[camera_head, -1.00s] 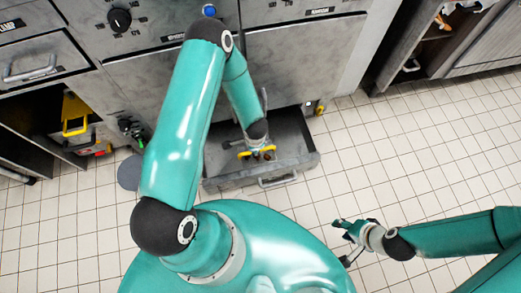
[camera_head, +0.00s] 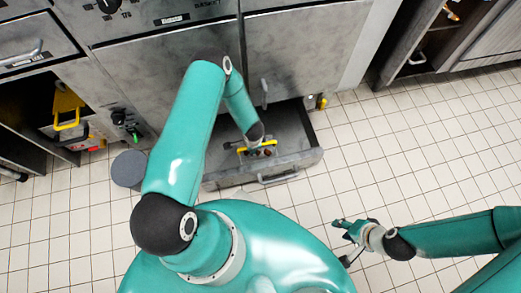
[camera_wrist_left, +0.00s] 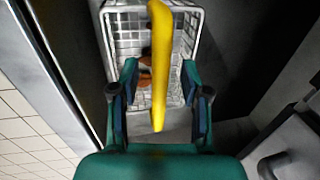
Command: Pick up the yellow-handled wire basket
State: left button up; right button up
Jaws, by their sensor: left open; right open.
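The wire basket (camera_wrist_left: 112,42) is a pale mesh box with a thick yellow handle (camera_wrist_left: 160,75) arching over it. Several brownish items (camera_wrist_left: 146,68) lie inside. In the head view the yellow handle (camera_head: 264,144) shows in the open drawer, largely under my left arm's end. My left gripper (camera_wrist_left: 158,72) is open, with one finger on each side of the handle and a gap on both sides. In the head view its fingers are hard to make out. My right gripper (camera_head: 341,229) is open and empty above the floor at right.
The open grey drawer (camera_head: 282,177) surrounds the basket, its walls close by. A dark round disc (camera_head: 128,168) is on the floor left of the drawer. A yellow item (camera_head: 67,108) sits in an open cabinet at left. Tiled floor (camera_head: 400,150) at right is clear.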

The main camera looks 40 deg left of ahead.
pick_arm(q)
jog(key=shift+f, duration=0.65)
grip_shut()
jog(key=shift+r, duration=0.1)
